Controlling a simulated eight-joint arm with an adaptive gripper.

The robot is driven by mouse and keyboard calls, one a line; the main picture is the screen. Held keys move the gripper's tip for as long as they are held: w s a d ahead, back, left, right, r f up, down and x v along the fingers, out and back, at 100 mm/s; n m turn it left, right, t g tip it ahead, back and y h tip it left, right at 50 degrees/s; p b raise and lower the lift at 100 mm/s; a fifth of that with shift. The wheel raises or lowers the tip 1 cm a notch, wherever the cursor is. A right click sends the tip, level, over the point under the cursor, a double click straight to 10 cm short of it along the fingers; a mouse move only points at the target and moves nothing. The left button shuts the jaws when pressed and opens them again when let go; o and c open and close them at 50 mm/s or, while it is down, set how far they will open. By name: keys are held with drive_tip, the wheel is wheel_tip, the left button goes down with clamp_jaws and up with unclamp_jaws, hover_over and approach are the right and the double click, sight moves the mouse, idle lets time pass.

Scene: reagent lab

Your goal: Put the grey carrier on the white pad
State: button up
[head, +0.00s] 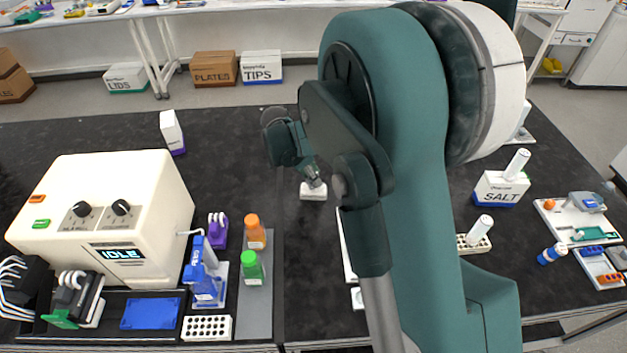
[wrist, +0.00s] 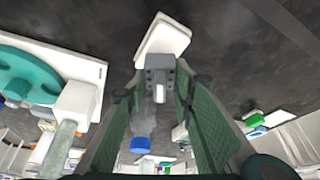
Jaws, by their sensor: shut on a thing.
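The grey carrier (wrist: 160,76) is a small grey block with a pale tab, held between the fingertips of my gripper (wrist: 161,88) in the wrist view. The white pad (wrist: 164,38) lies just past the carrier there, and the carrier overlaps its near edge. In the head view the white pad (head: 313,192) lies on the black bench, with my gripper (head: 310,174) directly over it. The carrier is small and mostly hidden there. I cannot tell whether the carrier touches the pad.
A cream machine (head: 105,205) stands at left, with a white box (head: 172,132) behind it. Green-capped (head: 250,266) and orange-capped (head: 255,232) bottles stand on a grey strip. A SALT box (head: 498,189) is at right. Bench around the pad is clear; my arm hides the middle.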

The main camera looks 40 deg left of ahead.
drive_tip(key=shift+f, duration=0.85)
drive_tip(key=shift+f, duration=0.1)
drive_tip(key=o, duration=0.9)
drive_tip(key=v, duration=1.2)
drive_tip(key=shift+p, duration=0.3)
